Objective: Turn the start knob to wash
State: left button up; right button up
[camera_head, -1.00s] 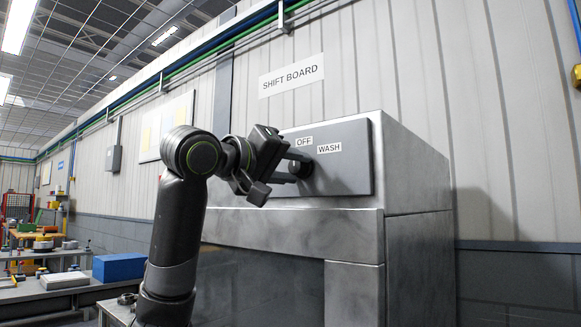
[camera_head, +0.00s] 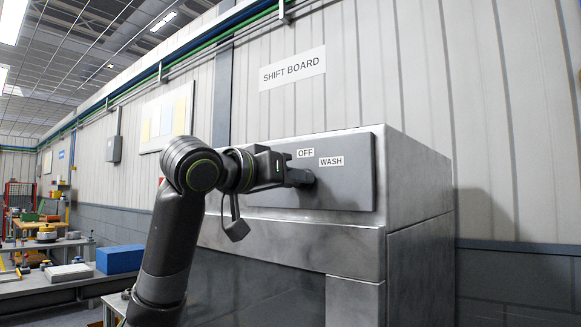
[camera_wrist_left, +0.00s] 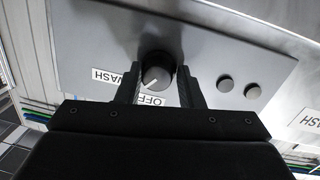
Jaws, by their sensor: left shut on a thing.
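The start knob (camera_wrist_left: 157,71) is a dark round knob with a white pointer mark on a grey panel (camera_head: 345,190). In the wrist view the pointer slants toward the gap between the OFF label (camera_wrist_left: 152,101) and the WASH label (camera_wrist_left: 104,75). In the head view, OFF (camera_head: 305,153) is above the knob and WASH (camera_head: 331,161) to its upper right. My left gripper (camera_head: 299,178) is shut on the knob, one finger on each side in the wrist view (camera_wrist_left: 158,84). The gripper hides most of the knob in the head view. My right gripper is not in view.
The panel is on a grey metal machine (camera_head: 415,200) against a ribbed wall with a SHIFT BOARD sign (camera_head: 292,69). Two round buttons (camera_wrist_left: 225,84) sit beside the knob. A blue box (camera_head: 120,259) is on a bench at the left.

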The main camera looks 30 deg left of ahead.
pick_arm(q)
jog(key=m+p, duration=0.3)
jog(key=m, duration=0.1)
jog(key=shift+r+y+p, duration=0.1)
jog(key=shift+y+p, duration=0.25)
jog(key=shift+y, duration=0.05)
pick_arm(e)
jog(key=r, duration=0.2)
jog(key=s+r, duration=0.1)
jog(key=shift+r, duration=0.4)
pick_arm(q)
jog(key=shift+m, duration=0.3)
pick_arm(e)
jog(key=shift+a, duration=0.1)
pick_arm(q)
jog(key=o, duration=0.9)
jog(key=shift+d, duration=0.2)
jog(key=shift+a, duration=0.1)
